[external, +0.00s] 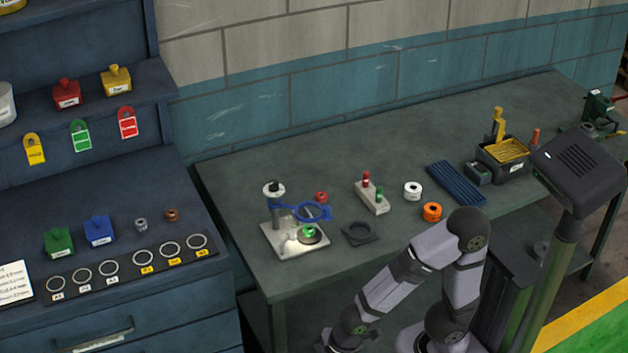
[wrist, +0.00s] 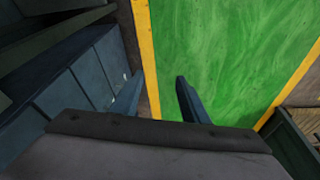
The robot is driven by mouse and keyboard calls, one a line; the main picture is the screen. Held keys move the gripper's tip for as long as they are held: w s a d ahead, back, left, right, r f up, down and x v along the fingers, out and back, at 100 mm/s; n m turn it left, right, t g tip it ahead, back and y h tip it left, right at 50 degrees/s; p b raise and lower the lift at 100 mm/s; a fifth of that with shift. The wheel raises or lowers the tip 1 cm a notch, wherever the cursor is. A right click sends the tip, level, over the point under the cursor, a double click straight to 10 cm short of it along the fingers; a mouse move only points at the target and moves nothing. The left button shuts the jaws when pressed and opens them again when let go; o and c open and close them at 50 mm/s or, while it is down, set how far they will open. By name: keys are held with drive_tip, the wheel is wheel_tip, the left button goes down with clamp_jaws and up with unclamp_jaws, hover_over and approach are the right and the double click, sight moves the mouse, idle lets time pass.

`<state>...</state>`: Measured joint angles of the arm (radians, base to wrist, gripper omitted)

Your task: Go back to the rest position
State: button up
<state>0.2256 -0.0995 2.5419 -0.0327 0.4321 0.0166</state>
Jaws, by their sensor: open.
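My gripper (wrist: 158,82) shows in the wrist view with its two blue fingers apart and nothing between them. It points down over the floor, clear of the bench. In the external view my arm is folded at the front of the bench, its wrist low at the bottom edge; the fingers cannot be made out there. On the bench, a metal fixture (external: 284,246) has an upright post and a blue ring arm (external: 312,212). A small part with a green top (external: 308,231) sits on its plate.
A blue cabinet (external: 105,270) stands left. Green floor (wrist: 215,50) lies below my gripper.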

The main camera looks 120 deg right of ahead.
drive_tip(key=s+a+n+g+p, duration=0.1)
drive_tip(key=s+a+n+g, duration=0.2)
drive_tip(key=s+a, duration=0.4)
wheel_tip(320, 180, up, 12)
drive_tip(key=p, duration=1.1)
drive_tip(key=shift+w+f+m+y, duration=0.15)
drive_tip(key=shift+w+m+y, duration=0.15)
drive_tip(key=shift+y, duration=0.1)
